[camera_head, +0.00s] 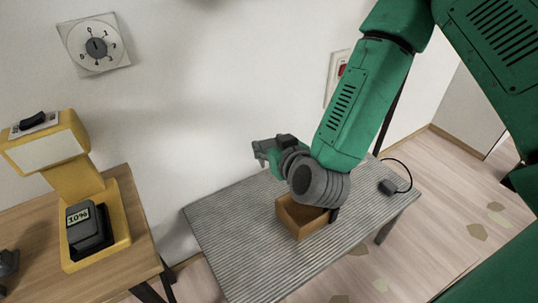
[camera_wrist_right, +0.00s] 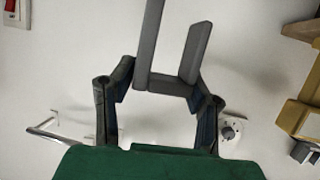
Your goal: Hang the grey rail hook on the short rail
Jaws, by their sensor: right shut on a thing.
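My right gripper (camera_head: 264,152) is over the grey table, near the wall, with its arm coming in from the upper right. In the right wrist view the right gripper (camera_wrist_right: 160,86) is shut on the grey rail hook (camera_wrist_right: 149,45), a flat U-shaped piece with one long and one shorter arm. The hook is held clear of the wall behind it. A short silver rail (camera_wrist_right: 44,134) on white mounts shows at the lower left of the wrist view, partly cut off by my green wrist. I cannot make out the rail in the head view. My left gripper is not in view.
An open brown box (camera_head: 293,219) stands on the ridged grey table (camera_head: 235,235) under my right wrist. A yellow machine (camera_head: 75,185) stands on a wooden table at left. A dial (camera_head: 96,45) and a red switch (camera_head: 341,70) are on the wall. A black cable lies at right.

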